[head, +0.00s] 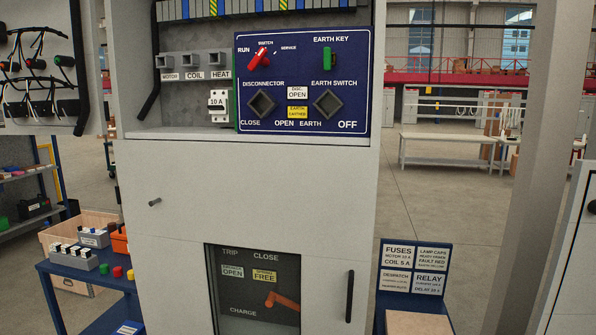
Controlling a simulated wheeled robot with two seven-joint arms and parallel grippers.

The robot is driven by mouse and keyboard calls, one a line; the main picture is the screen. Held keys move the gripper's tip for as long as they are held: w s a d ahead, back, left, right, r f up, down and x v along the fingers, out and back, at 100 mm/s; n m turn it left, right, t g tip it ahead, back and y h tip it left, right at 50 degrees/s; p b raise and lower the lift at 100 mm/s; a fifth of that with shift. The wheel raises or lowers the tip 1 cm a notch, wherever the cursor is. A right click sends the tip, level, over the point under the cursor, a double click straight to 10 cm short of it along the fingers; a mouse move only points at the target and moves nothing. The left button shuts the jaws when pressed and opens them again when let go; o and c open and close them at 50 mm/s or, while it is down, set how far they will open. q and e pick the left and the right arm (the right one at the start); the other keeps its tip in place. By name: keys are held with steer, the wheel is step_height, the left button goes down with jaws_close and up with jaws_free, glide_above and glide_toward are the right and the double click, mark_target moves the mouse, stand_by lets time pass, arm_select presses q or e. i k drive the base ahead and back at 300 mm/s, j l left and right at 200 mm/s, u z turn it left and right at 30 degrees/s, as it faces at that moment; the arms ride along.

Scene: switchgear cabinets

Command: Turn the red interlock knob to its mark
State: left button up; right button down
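The red interlock knob (260,59) sits at the upper left of the dark blue panel (363,75) on the cabinet. Its long handle is tilted, with the upper end leaning right, toward the SWITCH label. RUN is printed to its left, and SERVICE to its upper right. Nothing touches or covers the knob. Neither of my grippers is in the head view.
A green earth key (329,59) is right of the knob. Two dark square sockets, disconnector (261,105) and earth switch (327,104), lie below. A blue cart (85,283) with parts stands at left, and a signboard (413,268) at lower right.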

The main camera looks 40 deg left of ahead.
mark_target(260, 58)
steer(key=u, duration=1.6)
